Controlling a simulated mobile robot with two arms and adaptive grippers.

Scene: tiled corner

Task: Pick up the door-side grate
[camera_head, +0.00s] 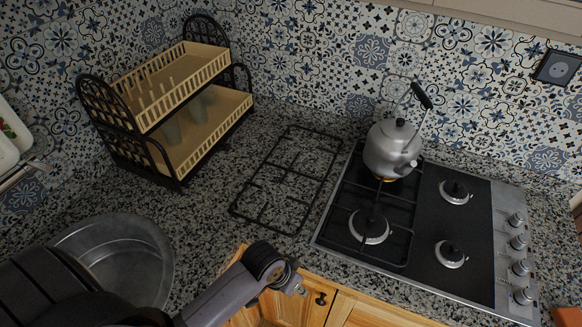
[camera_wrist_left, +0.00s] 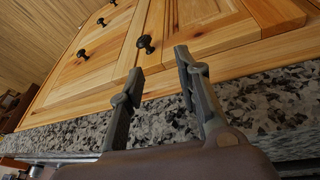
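A black wire grate (camera_head: 262,211) lies flat on the granite counter, left of the hob (camera_head: 480,215). A second black grate (camera_head: 402,228) sits on the hob's left half. A grey kettle (camera_head: 389,150) stands on its rear part and hides some of it. The hob's right half shows bare burners with no grate over them. My left gripper (camera_head: 298,288) is over the counter's front edge, in front of the loose grate and apart from it. In the left wrist view its two fingers (camera_wrist_left: 160,62) are spread with nothing between them. My right gripper is not in view.
A two-tier dish rack (camera_head: 185,90) stands at the back left. A round metal sink (camera_head: 125,260) is at the front left. Wooden cabinet doors with dark knobs (camera_wrist_left: 145,43) are below the counter edge. Bare counter surrounds the loose grate.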

